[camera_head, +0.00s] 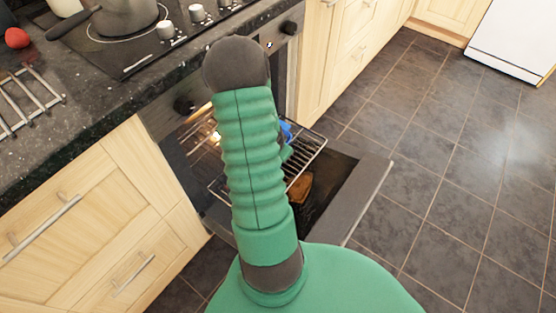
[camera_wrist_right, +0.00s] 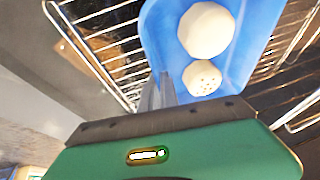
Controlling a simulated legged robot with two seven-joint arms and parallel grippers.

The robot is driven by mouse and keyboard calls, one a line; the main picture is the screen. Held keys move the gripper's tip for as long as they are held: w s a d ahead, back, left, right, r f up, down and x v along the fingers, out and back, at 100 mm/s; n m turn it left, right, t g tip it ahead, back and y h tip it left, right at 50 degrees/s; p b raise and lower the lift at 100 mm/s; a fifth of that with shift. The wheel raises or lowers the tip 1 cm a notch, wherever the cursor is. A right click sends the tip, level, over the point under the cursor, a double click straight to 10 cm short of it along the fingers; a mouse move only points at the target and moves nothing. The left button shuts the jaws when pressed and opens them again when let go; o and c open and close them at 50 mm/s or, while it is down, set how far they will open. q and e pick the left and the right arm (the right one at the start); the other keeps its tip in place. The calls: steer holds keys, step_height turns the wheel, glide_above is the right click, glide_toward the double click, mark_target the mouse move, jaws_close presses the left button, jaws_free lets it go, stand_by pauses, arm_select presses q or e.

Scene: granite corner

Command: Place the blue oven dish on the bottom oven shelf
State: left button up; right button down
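The blue oven dish (camera_wrist_right: 228,55) fills the upper middle of the right wrist view, with two round pale items (camera_wrist_right: 206,30) in it. In the head view only a small blue piece of it (camera_head: 286,131) shows beside my green arm. My right gripper (camera_wrist_right: 159,88) is at the dish's near left edge, its fingers close together and seemingly closed on the rim. A wire shelf (camera_head: 308,150) sticks out. My left gripper is not in view.
A brown item (camera_head: 300,188) lies below the wire shelf, over the lowered door. Shelf wires (camera_wrist_right: 110,35) show on both sides of the dish. The hob with a pan (camera_head: 125,15) is above the oven. The tiled floor (camera_head: 450,170) at right is clear.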

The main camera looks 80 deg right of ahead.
step_height(320, 180, down, 3)
steer(key=shift+r+b, duration=0.1)
steer(key=shift+b, duration=0.6)
steer(key=shift+r, duration=0.1)
steer(key=c, duration=2.1)
jaws_free()
steer(key=o, duration=0.5)
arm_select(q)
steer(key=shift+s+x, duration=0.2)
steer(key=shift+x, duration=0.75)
arm_select(e)
steer(key=shift+a, duration=0.1)
arm_select(q)
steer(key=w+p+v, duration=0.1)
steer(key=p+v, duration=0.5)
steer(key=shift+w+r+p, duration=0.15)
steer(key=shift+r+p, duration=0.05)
steer(key=shift+p, duration=0.1)
arm_select(e)
steer(key=v, duration=1.2)
